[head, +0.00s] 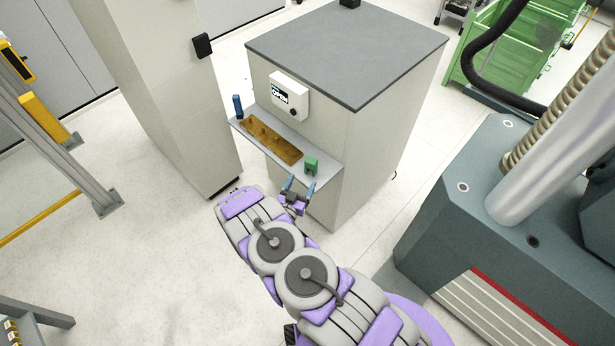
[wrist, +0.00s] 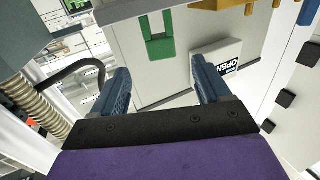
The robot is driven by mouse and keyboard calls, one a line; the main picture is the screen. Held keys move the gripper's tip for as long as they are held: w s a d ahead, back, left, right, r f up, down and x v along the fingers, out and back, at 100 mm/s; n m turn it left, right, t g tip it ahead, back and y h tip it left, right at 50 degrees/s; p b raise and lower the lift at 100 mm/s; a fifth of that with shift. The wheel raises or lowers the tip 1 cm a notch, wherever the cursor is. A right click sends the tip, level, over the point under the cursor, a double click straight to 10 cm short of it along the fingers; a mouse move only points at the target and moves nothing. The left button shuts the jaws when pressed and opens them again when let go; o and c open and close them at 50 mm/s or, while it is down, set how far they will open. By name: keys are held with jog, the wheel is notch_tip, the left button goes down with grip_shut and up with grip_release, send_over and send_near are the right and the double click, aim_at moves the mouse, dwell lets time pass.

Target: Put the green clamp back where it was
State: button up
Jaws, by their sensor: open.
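The green clamp (head: 311,165) stands at the right end of a narrow grey shelf (head: 327,175) on the side of a grey cabinet. In the wrist view the green clamp (wrist: 159,40) shows beyond my fingers, a little above the gap between them. My gripper (head: 298,188) is just in front of the shelf's right end, near the clamp and apart from it. Its two blue fingers (wrist: 163,90) are spread with nothing between them.
A brown-yellow tray-like block (head: 272,138) lies along the middle of the shelf, and a blue object (head: 238,106) stands at its left end. A white box marked OPEN (head: 289,96) is on the cabinet above. A large grey-green machine (head: 500,210) stands at right.

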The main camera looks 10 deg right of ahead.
jog(key=w+a+r+g+y, duration=0.5)
jog(key=a+r+y, duration=0.2)
jog(key=a+r, duration=0.25)
jog(key=s+a+r+n+g+y, duration=0.3)
jog(key=s+r, duration=0.4)
jog(key=r, duration=0.6)
jog(key=s+d+r+n+g+y, duration=0.1)
jog(key=s+d+r+g, duration=0.15)
jog(key=s+r, duration=0.45)
jog(key=s+d+r+n+g+y, duration=0.15)
jog(key=s+d+r, duration=0.25)
jog(key=s, duration=0.6)
jog(key=s+d+r+g+h, duration=0.1)
jog(key=s+d, duration=0.4)
jog(key=s, duration=0.7)
jog(key=s+d+r+g+h, duration=0.2)
jog(key=s+d+r+g, duration=0.2)
jog(key=s, duration=0.8)
jog(key=shift+s+d+n, duration=0.15)
jog(key=shift+d+n, duration=0.2)
jog(key=shift+d, duration=0.9)
